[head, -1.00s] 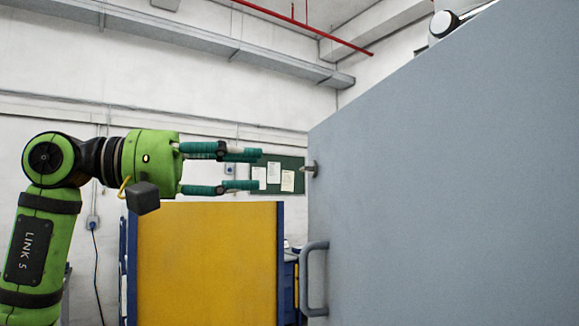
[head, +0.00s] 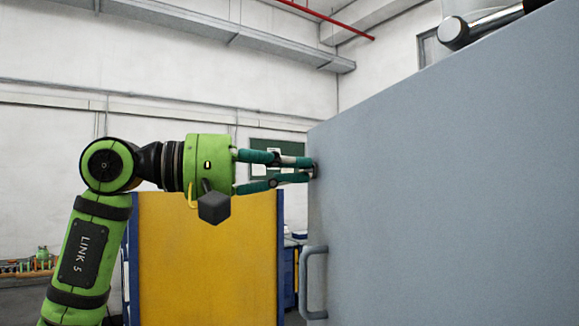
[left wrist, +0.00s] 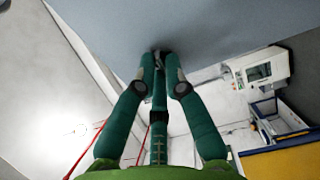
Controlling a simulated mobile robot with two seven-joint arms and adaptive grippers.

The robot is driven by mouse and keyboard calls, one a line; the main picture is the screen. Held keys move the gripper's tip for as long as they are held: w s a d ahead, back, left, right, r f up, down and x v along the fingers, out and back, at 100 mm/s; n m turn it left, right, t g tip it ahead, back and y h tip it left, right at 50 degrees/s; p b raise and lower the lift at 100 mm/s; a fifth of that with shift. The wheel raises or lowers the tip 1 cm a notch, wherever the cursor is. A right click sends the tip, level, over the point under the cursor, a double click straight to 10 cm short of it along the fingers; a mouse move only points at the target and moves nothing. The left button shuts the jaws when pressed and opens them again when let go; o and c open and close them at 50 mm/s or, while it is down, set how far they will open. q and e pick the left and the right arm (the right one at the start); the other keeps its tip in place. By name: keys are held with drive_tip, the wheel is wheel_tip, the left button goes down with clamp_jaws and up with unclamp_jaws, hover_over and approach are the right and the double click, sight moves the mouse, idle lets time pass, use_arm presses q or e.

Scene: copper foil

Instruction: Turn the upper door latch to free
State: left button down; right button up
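The blue-grey door (head: 450,180) fills the right of the head view and also shows at the top of the left wrist view (left wrist: 200,25). The upper latch is a small metal piece (head: 315,169) at the door's left edge, above the grey D-shaped handle (head: 309,283). My left gripper (head: 310,170) is at the latch, its green fingers drawn in toward each other around it. In the left wrist view the fingertips (left wrist: 161,57) meet close to the door face and hide most of the latch, so its turn angle cannot be told. My right gripper is not in view.
A yellow panel with blue edges (head: 205,260) stands behind and below my left arm. A green notice board (head: 263,147) hangs on the far wall. A white machine with a screen (left wrist: 258,70) and a blue bin (left wrist: 275,118) show in the left wrist view.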

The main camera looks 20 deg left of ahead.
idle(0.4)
use_arm(q)
drive_tip(key=n, duration=0.9)
drive_tip(key=shift+w+a+p, duration=0.1)
drive_tip(key=shift+p, duration=0.25)
drive_tip(key=n, duration=0.4)
drive_tip(key=shift+f+n, duration=0.1)
drive_tip(key=shift+n, duration=2.4)
drive_tip(key=c, duration=1.3)
unclamp_jaws()
